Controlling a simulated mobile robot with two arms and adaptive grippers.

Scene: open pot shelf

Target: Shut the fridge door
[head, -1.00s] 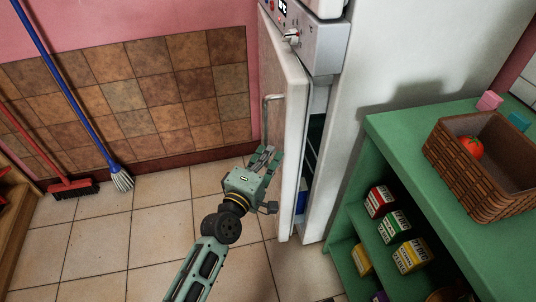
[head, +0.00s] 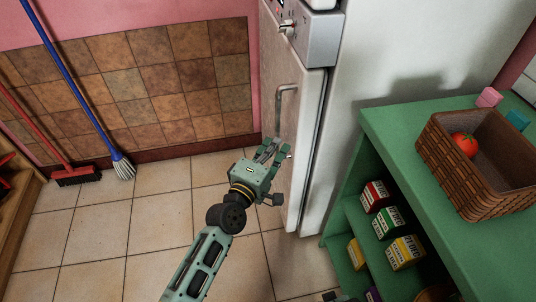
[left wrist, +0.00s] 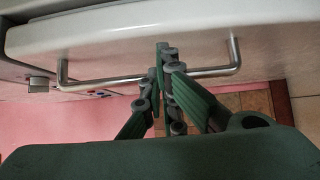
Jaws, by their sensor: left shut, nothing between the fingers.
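The white fridge door (head: 277,72) stands close against the fridge body (head: 375,60). I see no open gap along its right edge, but I cannot tell if it is fully flush. Its metal handle (head: 279,103) is on the front face and also crosses the left wrist view (left wrist: 105,81). My left gripper (head: 275,150) is shut and empty, at the door's front below the handle in the head view. In the left wrist view its fingers (left wrist: 164,60) overlap the handle; contact is unclear. A small grey-green part at the bottom edge may be my right gripper (head: 338,297).
A green shelf unit (head: 385,125) stands right of the fridge, with several small boxes (head: 389,222) inside and a wicker basket (head: 490,195) holding a tomato (head: 465,144) on top. A blue broom (head: 75,85) and red broom (head: 35,135) lean at left. Tiled floor (head: 100,235) is clear.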

